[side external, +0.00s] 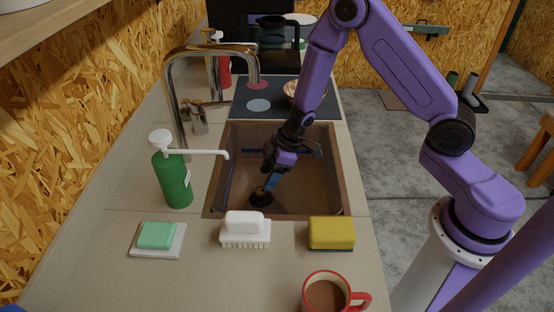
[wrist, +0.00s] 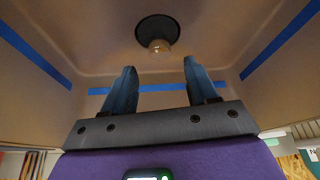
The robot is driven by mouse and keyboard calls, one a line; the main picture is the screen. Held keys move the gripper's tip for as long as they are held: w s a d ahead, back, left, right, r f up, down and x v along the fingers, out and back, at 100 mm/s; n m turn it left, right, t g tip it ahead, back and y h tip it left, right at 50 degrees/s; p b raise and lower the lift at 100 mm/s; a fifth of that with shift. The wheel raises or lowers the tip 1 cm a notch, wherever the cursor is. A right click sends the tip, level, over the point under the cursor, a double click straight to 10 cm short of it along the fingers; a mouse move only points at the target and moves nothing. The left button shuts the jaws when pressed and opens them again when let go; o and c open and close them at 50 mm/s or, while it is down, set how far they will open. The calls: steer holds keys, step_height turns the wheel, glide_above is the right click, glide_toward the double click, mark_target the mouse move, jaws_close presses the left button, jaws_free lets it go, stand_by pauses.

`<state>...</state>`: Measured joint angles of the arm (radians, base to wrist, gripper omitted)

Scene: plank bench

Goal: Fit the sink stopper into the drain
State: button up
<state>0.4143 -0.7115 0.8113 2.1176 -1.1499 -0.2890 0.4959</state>
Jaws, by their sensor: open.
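The sink stopper (wrist: 151,27) is a dark round disc with a tan knob (wrist: 160,46) on top. It lies on the floor of the brown sink (side external: 315,190), and it also shows near the sink's front left in the side view (side external: 261,200). No separate drain opening is visible; I cannot tell whether the disc sits flush in it. My gripper (wrist: 160,66) is open, with two blue fingers and nothing between them. It reaches down into the sink (side external: 267,184), with its fingertips just above the knob. The knob appears centred between the fingers in the wrist view, apart from both.
A chrome faucet (side external: 172,100) and green soap bottle (side external: 173,180) stand left of the sink. A white brush (side external: 245,231), yellow sponge (side external: 331,233), green soap on a dish (side external: 157,235) and red-rimmed mug (side external: 326,294) are in front. Sink walls surround my gripper.

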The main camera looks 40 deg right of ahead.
steer(key=shift+v, duration=2.7)
steer(key=s+r+t+h, duration=0.3)
steer(key=s+r, duration=0.2)
steer(key=r, duration=0.5)
steer(key=s+d+r+g, duration=0.1)
steer(key=s+r+g, duration=0.1)
steer(key=s, duration=1)
steer(key=s+d+r+n+g, duration=0.1)
steer(key=s+d+r+g, duration=0.1)
steer(key=s, duration=1)
steer(key=shift+d+r+g+h, duration=0.2)
steer(key=shift+r+g+h, duration=0.1)
steer(key=shift+r+g, duration=0.55)
